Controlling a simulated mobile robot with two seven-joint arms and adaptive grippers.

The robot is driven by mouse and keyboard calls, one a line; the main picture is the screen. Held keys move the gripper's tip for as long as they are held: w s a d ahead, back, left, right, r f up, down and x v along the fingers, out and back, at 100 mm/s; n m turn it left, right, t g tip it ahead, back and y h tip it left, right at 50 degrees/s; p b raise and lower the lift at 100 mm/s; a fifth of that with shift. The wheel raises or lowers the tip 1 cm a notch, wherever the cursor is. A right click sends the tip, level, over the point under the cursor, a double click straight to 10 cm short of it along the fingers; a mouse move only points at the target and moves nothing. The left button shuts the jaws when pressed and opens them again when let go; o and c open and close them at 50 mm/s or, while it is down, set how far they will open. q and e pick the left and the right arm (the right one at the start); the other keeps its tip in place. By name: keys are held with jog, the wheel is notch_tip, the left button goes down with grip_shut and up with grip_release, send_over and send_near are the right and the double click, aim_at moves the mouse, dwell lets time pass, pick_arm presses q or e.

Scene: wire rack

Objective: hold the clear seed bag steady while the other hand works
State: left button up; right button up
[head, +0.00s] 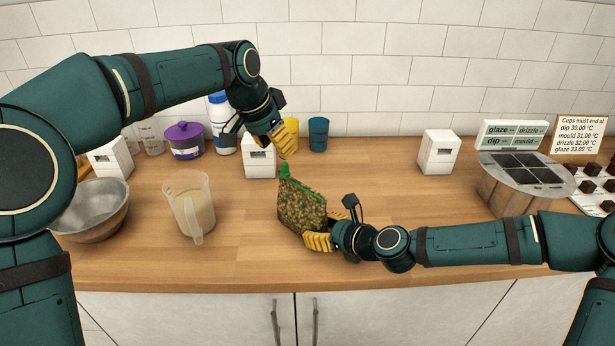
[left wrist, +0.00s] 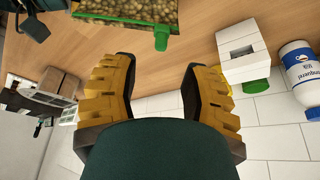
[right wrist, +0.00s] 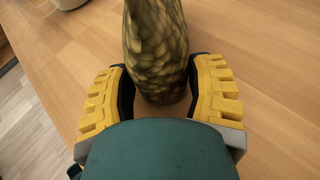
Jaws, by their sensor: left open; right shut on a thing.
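The clear seed bag (head: 302,208) stands upright on the counter, full of brown-green seeds. It has a green strip along its top edge and a green slider or tab (head: 285,171) at the top left corner. My right gripper (head: 324,233) is shut on the lower part of the bag; in the right wrist view its yellow fingers (right wrist: 160,95) lie on both sides of the bag (right wrist: 156,50). My left gripper (head: 281,146) is open and empty, just above the green tab. The left wrist view shows the tab (left wrist: 161,38) beyond the open fingers (left wrist: 160,75), apart from them.
A measuring jug (head: 193,210) and a metal bowl (head: 92,207) stand left of the bag. White boxes (head: 259,158), a purple-lidded pot (head: 184,140), a white bottle and blue and yellow cups stand behind. A round wooden stand (head: 509,190) is at right. The counter front is mostly clear.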

jog(key=o, duration=1.4)
pick_arm(q)
jog(key=v, duration=1.1)
